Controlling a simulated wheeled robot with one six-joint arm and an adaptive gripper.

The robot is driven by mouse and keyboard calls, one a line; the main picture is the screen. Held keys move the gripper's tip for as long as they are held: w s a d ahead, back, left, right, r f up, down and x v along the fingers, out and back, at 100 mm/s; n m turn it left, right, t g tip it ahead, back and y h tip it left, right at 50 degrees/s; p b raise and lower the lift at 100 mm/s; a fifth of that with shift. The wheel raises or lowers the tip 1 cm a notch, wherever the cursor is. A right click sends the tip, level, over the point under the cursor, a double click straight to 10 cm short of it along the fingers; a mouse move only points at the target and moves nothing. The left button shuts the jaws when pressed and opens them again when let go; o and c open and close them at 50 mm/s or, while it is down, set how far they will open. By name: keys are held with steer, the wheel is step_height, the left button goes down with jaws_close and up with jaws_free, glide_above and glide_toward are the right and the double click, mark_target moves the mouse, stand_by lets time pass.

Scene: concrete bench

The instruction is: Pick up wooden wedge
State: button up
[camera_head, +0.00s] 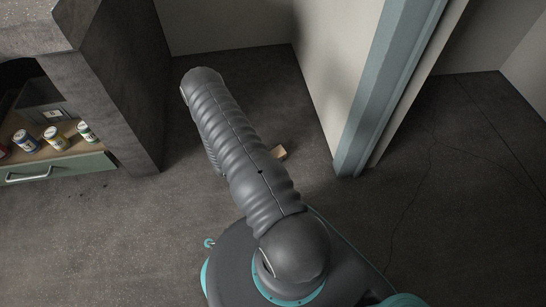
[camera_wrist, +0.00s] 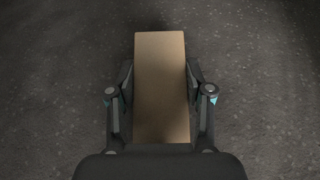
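The wooden wedge is a plain tan block. In the wrist view the wedge (camera_wrist: 160,90) is long and upright in the picture, between the two fingers of my gripper (camera_wrist: 160,72). The fingertips lie close along its left and right sides; I cannot tell whether they press on it or a thin gap is left. The wedge's near end runs down to the dark gripper body. In the head view a small part of the wedge (camera_head: 279,152) shows just right of my arm, which hides the rest of it and my gripper.
A blue-grey door frame (camera_head: 385,90) and pale wall (camera_head: 330,60) stand right of the wedge. A dark bench (camera_head: 115,75) stands at the left, with an open drawer (camera_head: 60,170) holding several small cans (camera_head: 55,138). The floor (camera_head: 130,240) in front is clear.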

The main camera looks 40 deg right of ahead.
steer(key=c, duration=0.4)
steer(key=shift+r, duration=0.1)
